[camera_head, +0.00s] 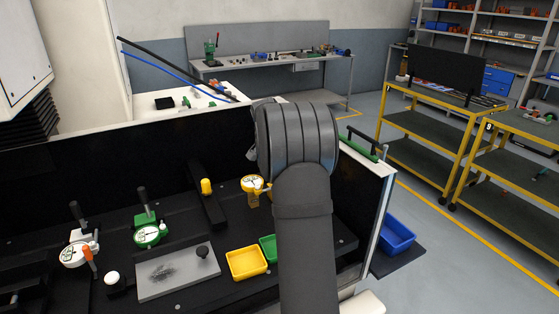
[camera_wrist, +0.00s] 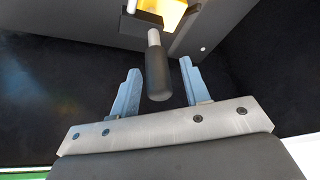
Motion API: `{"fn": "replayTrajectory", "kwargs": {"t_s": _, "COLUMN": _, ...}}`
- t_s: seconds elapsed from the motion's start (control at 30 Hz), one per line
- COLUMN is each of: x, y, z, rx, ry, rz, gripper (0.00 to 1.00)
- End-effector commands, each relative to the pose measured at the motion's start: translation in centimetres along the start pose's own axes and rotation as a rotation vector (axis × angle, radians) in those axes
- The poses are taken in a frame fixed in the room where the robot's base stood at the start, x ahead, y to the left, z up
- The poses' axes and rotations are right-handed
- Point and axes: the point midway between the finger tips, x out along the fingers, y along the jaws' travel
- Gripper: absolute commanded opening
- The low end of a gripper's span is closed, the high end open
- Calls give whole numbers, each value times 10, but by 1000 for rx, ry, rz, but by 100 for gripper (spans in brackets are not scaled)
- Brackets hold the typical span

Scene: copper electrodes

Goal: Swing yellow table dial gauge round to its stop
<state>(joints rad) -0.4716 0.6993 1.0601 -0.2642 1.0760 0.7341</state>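The yellow dial gauge (camera_head: 252,184) with a white face stands on the black table, left of my arm, which hides part of it. In the wrist view, a yellow part (camera_wrist: 173,14) in a dark frame shows at the top, with a black handle (camera_wrist: 157,75) on a grey pin in front of it. My gripper (camera_wrist: 159,68) is open, its two blue fingers on either side of the handle, with a gap visible at each side. Whether the handle lies at finger depth I cannot tell. In the head view my arm hides the gripper.
A green gauge (camera_head: 149,233) and a white-faced gauge (camera_head: 74,254) stand at the left. A yellow knob (camera_head: 207,187) is on a black block left of the yellow gauge. A grey plate (camera_head: 180,273), yellow tray (camera_head: 247,263) and green tray (camera_head: 268,247) lie in front.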

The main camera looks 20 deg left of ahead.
Motion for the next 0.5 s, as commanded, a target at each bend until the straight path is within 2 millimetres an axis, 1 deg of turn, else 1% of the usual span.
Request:
{"fn": "replayTrajectory", "kwargs": {"t_s": 0.17, "x": -3, "y": 0, "z": 0, "rx": 0, "ry": 0, "rz": 0, "gripper": 43}}
{"fn": "replayTrajectory", "kwargs": {"t_s": 0.27, "x": -14, "y": -1, "z": 0, "rx": -1, "ry": 2, "rz": -2, "gripper": 43}}
{"fn": "replayTrajectory", "kwargs": {"t_s": 0.37, "x": -33, "y": -1, "z": 0, "rx": -1, "ry": 3, "rz": -3, "gripper": 43}}
{"fn": "replayTrajectory", "kwargs": {"t_s": 0.5, "x": -67, "y": 0, "z": -1, "rx": 0, "ry": 3, "rz": -3, "gripper": 43}}
